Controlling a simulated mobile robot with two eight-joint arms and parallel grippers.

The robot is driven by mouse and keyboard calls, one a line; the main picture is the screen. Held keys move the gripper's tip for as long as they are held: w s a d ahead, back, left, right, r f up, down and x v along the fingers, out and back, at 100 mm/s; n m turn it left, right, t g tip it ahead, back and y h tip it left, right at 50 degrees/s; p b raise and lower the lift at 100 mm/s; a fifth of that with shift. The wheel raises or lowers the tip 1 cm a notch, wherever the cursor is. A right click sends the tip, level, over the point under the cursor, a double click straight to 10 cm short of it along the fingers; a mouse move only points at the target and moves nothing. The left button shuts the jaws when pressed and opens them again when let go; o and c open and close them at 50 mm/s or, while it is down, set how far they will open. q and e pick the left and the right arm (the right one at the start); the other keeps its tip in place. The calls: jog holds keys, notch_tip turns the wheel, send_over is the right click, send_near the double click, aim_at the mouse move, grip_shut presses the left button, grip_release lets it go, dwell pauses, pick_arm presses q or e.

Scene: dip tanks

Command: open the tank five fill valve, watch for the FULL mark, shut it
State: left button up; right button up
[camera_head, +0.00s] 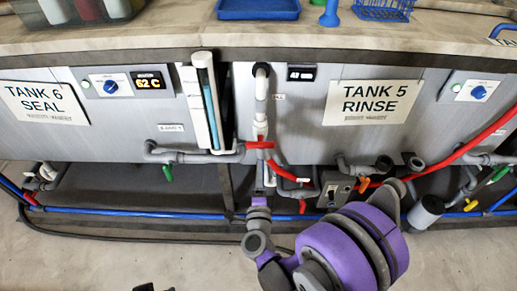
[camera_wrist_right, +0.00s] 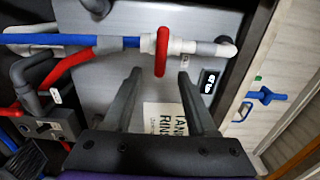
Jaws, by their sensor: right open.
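The tank 5 panel, with its "TANK 5 RINSE" sign (camera_head: 373,102), stands right of centre in the head view. A red valve handle (camera_head: 262,145) sits on the white pipe (camera_head: 261,100) at the panel's left end. My right gripper (camera_wrist_right: 160,73) is open and empty. A clear sight tube with blue inside (camera_head: 212,95) stands left of the pipe; I cannot read a FULL mark. Dark tips at the bottom edge may be my left gripper (camera_head: 156,288).
The "TANK 6 SEAL" sign (camera_head: 44,102) is at the left. Red hoses (camera_head: 480,138) and a long blue pipe (camera_head: 130,212) run low along the tanks. A grey box (camera_head: 336,190) sits under tank 5. A blue tray (camera_head: 258,9) and basket (camera_head: 383,9) stand on top.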

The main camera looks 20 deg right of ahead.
aim_at(260, 147)
jog(key=x, duration=1)
jog(key=shift+w+d, duration=0.1)
jog(key=shift+w, duration=0.1)
grip_shut()
